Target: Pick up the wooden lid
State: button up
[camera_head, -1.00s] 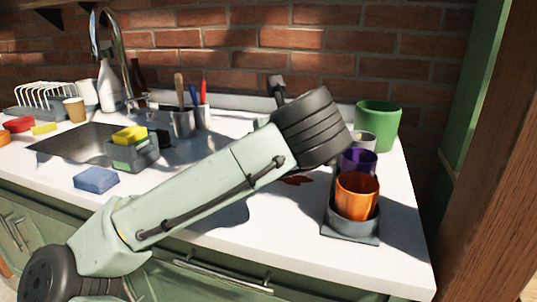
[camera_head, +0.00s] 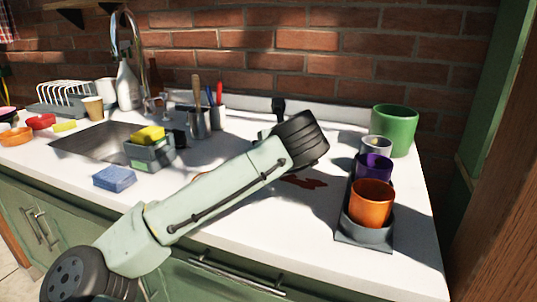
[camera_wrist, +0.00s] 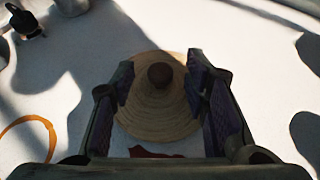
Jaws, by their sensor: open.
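The wooden lid (camera_wrist: 150,115) is a round, pale tan disc with ring-like grooves and a dark round knob (camera_wrist: 160,75) in its middle. In the wrist view it lies on the white counter, below and between the two fingers. My gripper (camera_wrist: 160,78) is open, with one finger on each side of the knob and a gap on both sides. The fingers cover parts of the lid's left and right edges. In the head view my arm hides the lid and most of my gripper.
A grey tray (camera_head: 362,237) holds orange (camera_head: 371,203), purple (camera_head: 374,167) and grey cups at the right. A green pot (camera_head: 395,130) stands behind. A red stain (camera_head: 303,182) marks the counter. The sink, sponge caddy (camera_head: 150,153) and blue sponge (camera_head: 114,178) are left. An orange ring (camera_wrist: 28,138) lies beside the lid.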

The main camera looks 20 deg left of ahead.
jog(key=shift+c, duration=0.4)
grip_shut()
